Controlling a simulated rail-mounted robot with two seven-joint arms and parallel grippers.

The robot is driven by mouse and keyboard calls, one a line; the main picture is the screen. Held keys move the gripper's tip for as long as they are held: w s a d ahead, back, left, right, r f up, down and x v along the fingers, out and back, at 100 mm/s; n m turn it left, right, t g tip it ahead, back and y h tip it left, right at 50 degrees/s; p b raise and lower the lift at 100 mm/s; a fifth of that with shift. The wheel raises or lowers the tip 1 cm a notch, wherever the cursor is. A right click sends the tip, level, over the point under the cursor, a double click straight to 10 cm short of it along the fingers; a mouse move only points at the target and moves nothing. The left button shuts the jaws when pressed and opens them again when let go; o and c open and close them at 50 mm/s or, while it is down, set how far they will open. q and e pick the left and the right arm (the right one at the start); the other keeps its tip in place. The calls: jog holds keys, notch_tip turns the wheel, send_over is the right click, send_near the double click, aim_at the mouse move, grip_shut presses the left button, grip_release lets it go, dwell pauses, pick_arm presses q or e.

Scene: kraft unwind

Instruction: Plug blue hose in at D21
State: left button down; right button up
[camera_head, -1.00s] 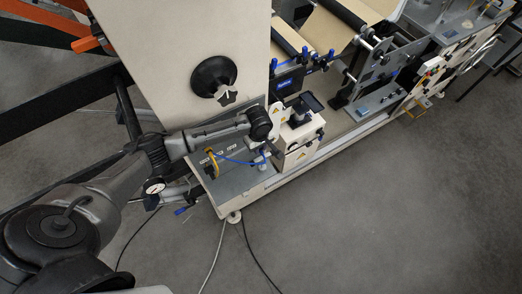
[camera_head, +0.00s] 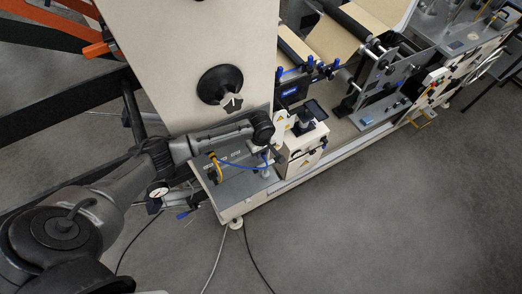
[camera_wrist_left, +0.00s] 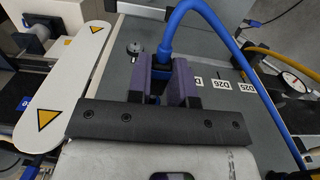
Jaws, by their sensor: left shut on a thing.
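My left gripper (camera_head: 266,162) points down over the grey deck at the machine's near end, partly hidden by my wrist in the head view. In the left wrist view its two purple fingers (camera_wrist_left: 160,85) are shut on the end of the blue hose (camera_wrist_left: 204,12). The hose rises from between the fingers and arcs away to the right. In the head view the blue hose (camera_head: 236,165) runs left from the gripper, low over the deck. White labels on the deck include D26 (camera_wrist_left: 219,85) and D25 (camera_wrist_left: 246,88). I cannot read a D21 label. My right gripper is out of view.
A yellow hose (camera_head: 215,163) stands at the deck's left. A white box-shaped unit (camera_head: 302,140) is close to the gripper's right. A tall cream panel with a black knob (camera_head: 221,85) stands behind. A round gauge (camera_wrist_left: 294,82) shows at right. Open floor lies in front.

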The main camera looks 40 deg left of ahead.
pick_arm(q)
jog(key=shift+a+p, duration=0.15)
jog(key=shift+p, duration=0.25)
jog(key=shift+w+a, duration=0.1)
jog(key=shift+a, duration=0.05)
dwell(0.7)
jog(key=shift+a+p, duration=0.15)
jog(key=shift+p, duration=0.35)
jog(key=shift+w+a+p, duration=0.1)
jog(key=shift+a+p, duration=0.15)
jog(key=shift+p, duration=0.15)
dwell(0.6)
jog(key=shift+w+a+p, duration=0.1)
jog(key=shift+a+p, duration=0.05)
jog(key=shift+p, duration=0.25)
jog(key=shift+a, duration=0.1)
dwell(0.8)
jog(key=c, duration=0.9)
grip_release()
jog(key=shift+c, duration=0.2)
